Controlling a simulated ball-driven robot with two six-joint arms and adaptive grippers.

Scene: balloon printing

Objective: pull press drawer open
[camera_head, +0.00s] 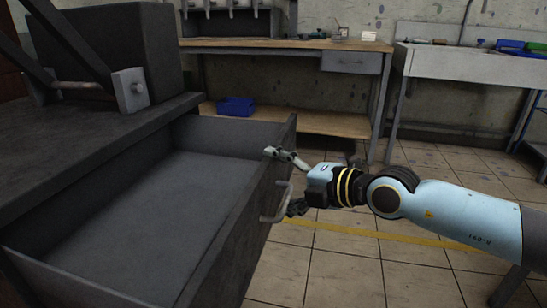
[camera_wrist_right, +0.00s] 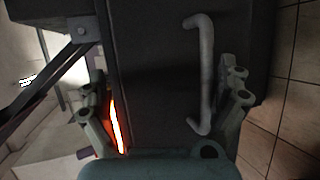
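The dark grey press drawer (camera_head: 150,190) stands pulled out from the press body, with its empty inside showing. A light metal bar handle (camera_head: 277,204) is on the drawer's front panel; it also shows in the right wrist view (camera_wrist_right: 207,75). My right gripper (camera_head: 285,182) is open in front of the panel. One finger is near the panel's top edge, the other just below the handle. In the right wrist view the handle lies between the spread fingers (camera_wrist_right: 165,105), closer to the right one, and I cannot tell if they touch. My left gripper is not in view.
The press top (camera_head: 80,130) carries a dark block (camera_head: 115,50) and a metal bracket (camera_head: 131,90). A wooden workbench (camera_head: 270,45) with a blue bin (camera_head: 236,106) on its lower shelf and a sink (camera_head: 470,62) stand behind. Tiled floor is clear right of the drawer.

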